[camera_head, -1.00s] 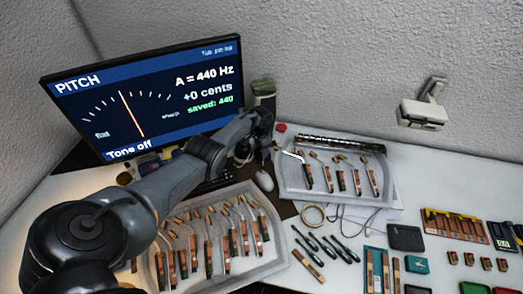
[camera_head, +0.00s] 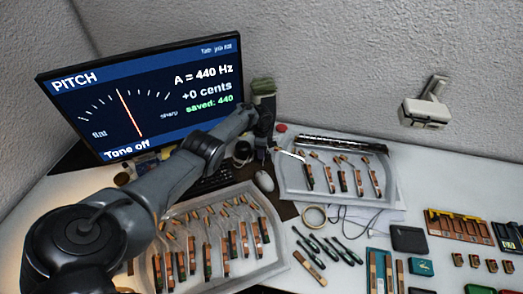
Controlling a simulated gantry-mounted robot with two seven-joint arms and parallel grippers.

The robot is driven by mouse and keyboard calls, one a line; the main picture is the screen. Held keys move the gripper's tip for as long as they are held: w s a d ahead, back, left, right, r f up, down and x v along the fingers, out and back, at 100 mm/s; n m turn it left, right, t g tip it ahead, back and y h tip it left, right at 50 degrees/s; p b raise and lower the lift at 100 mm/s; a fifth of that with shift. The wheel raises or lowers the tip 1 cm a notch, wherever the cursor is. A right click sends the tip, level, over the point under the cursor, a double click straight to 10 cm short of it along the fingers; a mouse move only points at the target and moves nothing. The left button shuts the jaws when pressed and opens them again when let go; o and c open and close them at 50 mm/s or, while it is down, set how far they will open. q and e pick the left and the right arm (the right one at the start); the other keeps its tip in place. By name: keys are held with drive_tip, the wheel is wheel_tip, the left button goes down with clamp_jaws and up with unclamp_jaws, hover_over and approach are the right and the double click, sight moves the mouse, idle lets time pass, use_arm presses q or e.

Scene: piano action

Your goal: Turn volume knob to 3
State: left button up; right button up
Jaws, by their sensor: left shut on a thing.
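My left arm reaches from the lower left across the desk. Its gripper (camera_head: 264,125) is at the right edge of the monitor, in front of a green-topped container. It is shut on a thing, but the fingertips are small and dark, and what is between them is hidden. I cannot make out the volume knob or its setting. The monitor (camera_head: 150,95) reads "PITCH", "A = 440 Hz", "+0 cents", "saved: 440" and "Tone off". My right gripper is not in view.
A tray (camera_head: 283,258) of piano action parts lies in front of my left arm, and a second tray (camera_head: 290,190) is to the right. A dark cylinder (camera_head: 243,153) stands below the gripper.

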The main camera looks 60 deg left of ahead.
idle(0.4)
use_arm(q)
drive_tip(key=o, duration=1.1)
drive_tip(key=shift+c, duration=0.2)
drive_tip(key=shift+r, duration=0.1)
wheel_tip(320, 180, up, 11)
drive_tip(key=p, duration=0.6)
